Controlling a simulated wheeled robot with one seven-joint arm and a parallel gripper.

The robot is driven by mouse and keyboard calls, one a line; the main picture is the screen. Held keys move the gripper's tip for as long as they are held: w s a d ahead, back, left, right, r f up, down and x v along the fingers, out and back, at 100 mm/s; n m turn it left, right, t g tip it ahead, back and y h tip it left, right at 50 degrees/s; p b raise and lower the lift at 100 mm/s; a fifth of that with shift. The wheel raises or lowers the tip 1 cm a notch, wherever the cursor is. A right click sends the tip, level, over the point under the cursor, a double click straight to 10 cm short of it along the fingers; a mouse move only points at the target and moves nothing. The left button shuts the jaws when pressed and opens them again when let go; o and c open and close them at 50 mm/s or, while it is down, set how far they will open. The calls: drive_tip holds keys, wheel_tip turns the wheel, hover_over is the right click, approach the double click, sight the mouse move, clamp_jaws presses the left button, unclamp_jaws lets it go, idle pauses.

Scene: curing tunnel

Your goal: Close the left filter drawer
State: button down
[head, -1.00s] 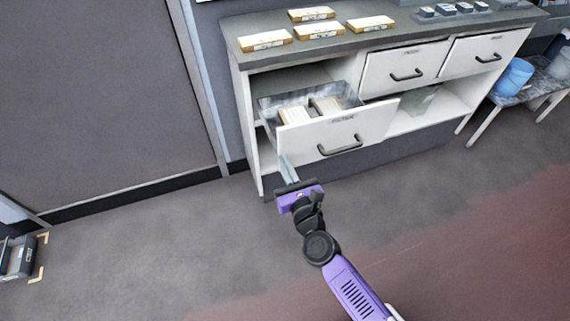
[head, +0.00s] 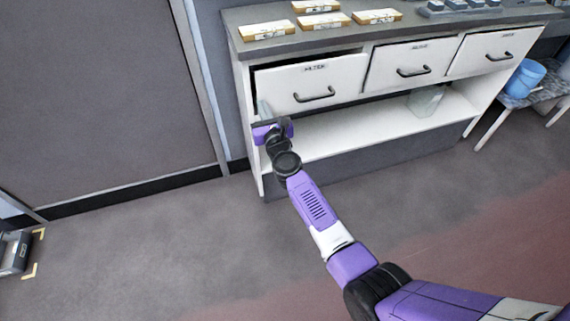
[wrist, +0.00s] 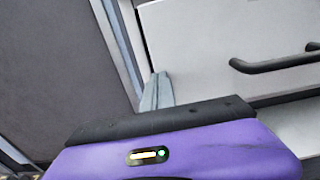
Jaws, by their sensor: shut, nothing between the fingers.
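The left filter drawer (head: 310,86) is a white front with a dark bar handle (head: 314,95) and a label at its top. A narrow dark gap shows along its top and left edge, so it stands slightly out of the cabinet. My gripper (head: 264,108) is shut and empty, with its fingertips at the lower left part of the drawer front. In the wrist view the fingers (wrist: 157,90) point at the white drawer front (wrist: 215,45), left of the handle (wrist: 275,63). I cannot tell whether they touch it.
Two more drawers, a middle one (head: 412,62) and a right one (head: 494,52), sit alongside. Boxes (head: 267,30) lie on the countertop (head: 395,31). The open shelf below holds a clear container (head: 426,100). A blue bucket (head: 524,78) stands at right.

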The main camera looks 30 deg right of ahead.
drive_tip(key=b+x, duration=0.1)
drive_tip(key=x, duration=0.1)
drive_tip(key=shift+w+d+r, duration=0.1)
drive_tip(key=shift+w+r, duration=0.1)
drive_tip(key=shift+w, duration=0.1)
idle(0.3)
